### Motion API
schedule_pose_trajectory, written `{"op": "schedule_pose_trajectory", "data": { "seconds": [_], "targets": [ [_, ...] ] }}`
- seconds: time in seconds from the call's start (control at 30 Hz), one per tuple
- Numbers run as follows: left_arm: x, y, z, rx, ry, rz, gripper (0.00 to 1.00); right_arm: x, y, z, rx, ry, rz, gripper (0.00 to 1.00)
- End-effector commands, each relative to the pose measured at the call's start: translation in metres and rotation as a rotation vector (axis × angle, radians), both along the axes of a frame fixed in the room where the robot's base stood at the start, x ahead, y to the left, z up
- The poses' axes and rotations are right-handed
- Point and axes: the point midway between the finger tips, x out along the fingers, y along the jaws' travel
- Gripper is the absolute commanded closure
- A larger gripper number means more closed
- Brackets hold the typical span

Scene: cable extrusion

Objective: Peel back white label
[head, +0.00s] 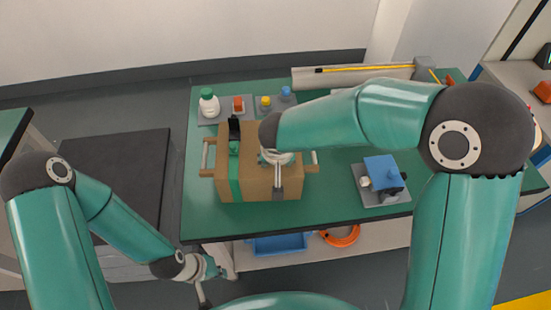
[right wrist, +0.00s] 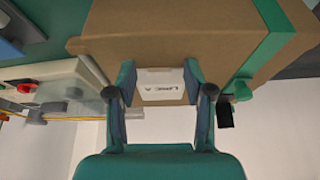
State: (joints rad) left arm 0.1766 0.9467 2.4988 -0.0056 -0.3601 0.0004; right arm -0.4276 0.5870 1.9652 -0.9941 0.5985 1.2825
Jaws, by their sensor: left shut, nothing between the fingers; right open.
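A brown cardboard box (head: 258,188) with a green band of tape stands on the green table. The white label (right wrist: 162,93), with dark printed letters, lies on the box in the right wrist view. It looks flat there; the head view does not show it because my right arm covers that area. My right gripper (right wrist: 159,76) is open, its fingers on either side of the label. I cannot tell whether they touch the box. My left gripper (head: 206,285) is shut and empty, low in front of the table's left corner, away from the box.
A white bottle with a green cap (head: 208,103) and small coloured items stand behind the box. A blue-topped device (head: 381,169) sits to its right. A black tape-tool handle (head: 234,128) rises at the box's green tape. The table's front right is clear.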

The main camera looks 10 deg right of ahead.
Motion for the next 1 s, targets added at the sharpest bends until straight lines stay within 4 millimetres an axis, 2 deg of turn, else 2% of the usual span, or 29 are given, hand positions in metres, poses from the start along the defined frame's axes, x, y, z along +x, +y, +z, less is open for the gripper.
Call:
{"op": "schedule_pose_trajectory", "data": {
  "seconds": [0.23,0.57,1.0],
  "targets": [
    [0.0000,0.0000,0.0000,0.000,0.000,0.000,1.00,0.0004,-0.0003,-0.0007,0.000,0.000,-0.001,0.48],
    [0.0000,0.0000,0.0000,0.000,0.000,0.000,1.00,0.0002,-0.0005,-0.0005,-0.001,0.000,-0.001,1.00],
    [0.0000,0.0001,-0.0016,0.000,0.000,0.000,1.00,0.0010,-0.0006,0.0015,0.000,-0.001,-0.001,1.00]
  ]
}}
